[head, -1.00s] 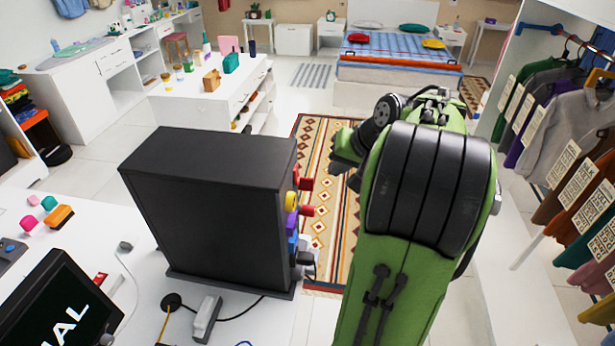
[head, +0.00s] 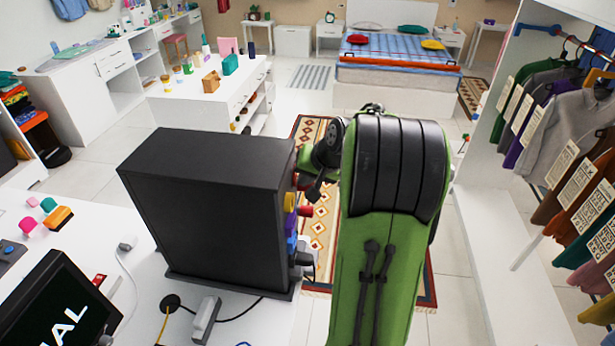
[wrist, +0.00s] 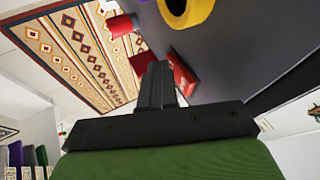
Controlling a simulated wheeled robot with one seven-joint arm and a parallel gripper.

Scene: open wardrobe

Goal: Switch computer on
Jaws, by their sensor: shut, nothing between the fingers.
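The computer (head: 205,205) is a black tower standing on the white desk. Its right face carries coloured parts, including a yellow one (head: 290,202), a purple one (head: 291,223) and a blue one (head: 291,243). In the wrist view, the dark computer face (wrist: 235,50) shows a yellow ring (wrist: 185,8), a red part (wrist: 123,25) and a red block (wrist: 182,75). My gripper (wrist: 156,80) is shut and empty, with its tips close beside the red block; I cannot tell whether they touch. In the head view my arm hides most of the gripper.
A monitor (head: 62,305), a power strip (head: 206,320) and cables lie around the tower on the desk (head: 130,285). A patterned rug (head: 318,135) covers the floor beyond. Hanging clothes (head: 550,130) are at the right. A white table (head: 200,105) stands behind.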

